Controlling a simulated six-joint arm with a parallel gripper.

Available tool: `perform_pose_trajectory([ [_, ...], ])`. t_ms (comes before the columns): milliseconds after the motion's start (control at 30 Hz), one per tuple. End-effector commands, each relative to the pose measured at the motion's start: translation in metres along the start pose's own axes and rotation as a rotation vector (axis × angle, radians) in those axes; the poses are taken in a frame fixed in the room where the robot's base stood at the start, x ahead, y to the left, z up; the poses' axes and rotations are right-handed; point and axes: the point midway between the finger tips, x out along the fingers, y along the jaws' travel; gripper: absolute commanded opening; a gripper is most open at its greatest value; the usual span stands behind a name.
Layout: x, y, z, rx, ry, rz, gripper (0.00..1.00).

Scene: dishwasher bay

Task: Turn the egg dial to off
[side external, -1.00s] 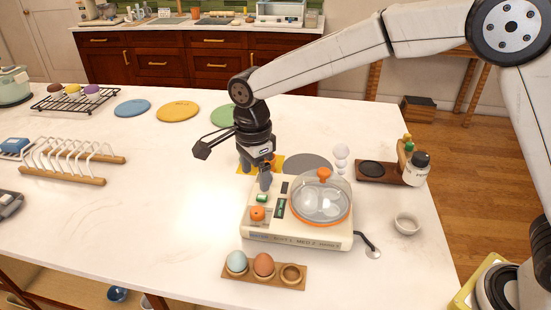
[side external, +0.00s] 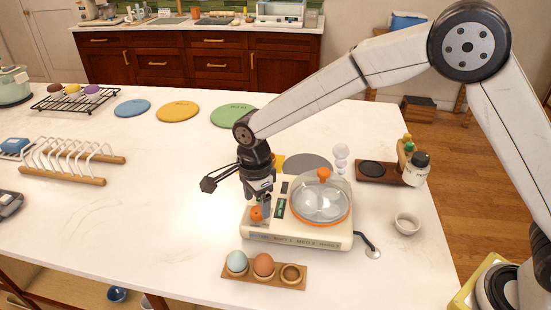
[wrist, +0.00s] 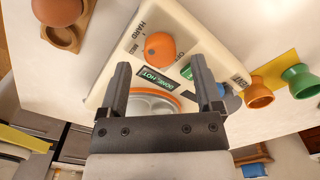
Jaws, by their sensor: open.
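The egg cooker (side external: 322,236) is a cream box on the counter with a clear domed lid (side external: 322,200) and an orange lid knob. Its orange egg dial (side external: 256,213) sits at the front left of the top; in the wrist view the dial (wrist: 160,49) lies beyond my fingertips, with "HARD" and "MED" printed beside it. A small display (wrist: 157,80) reads "DONE, HOT". My gripper (side external: 264,205) points down just above the cooker beside the dial. In the wrist view my gripper (wrist: 160,78) is open and empty, its fingers apart.
An egg holder (side external: 290,287) with a blue egg and a brown egg stands in front of the cooker. A small white bowl (side external: 406,223) and a wooden tray of bottles (side external: 380,174) are to the right. A toast rack (side external: 62,176) stands left; the counter between is clear.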

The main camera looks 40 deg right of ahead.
Motion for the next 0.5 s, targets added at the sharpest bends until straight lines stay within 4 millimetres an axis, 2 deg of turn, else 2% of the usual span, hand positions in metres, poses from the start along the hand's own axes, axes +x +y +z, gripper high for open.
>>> perform_pose_trajectory([
  [200, 0.019, 0.0, 0.0, 0.0, 0.0, 0.0, 0.83],
  [500, 0.023, 0.0, 0.0, 0.0, 0.0, 0.0, 0.83],
])
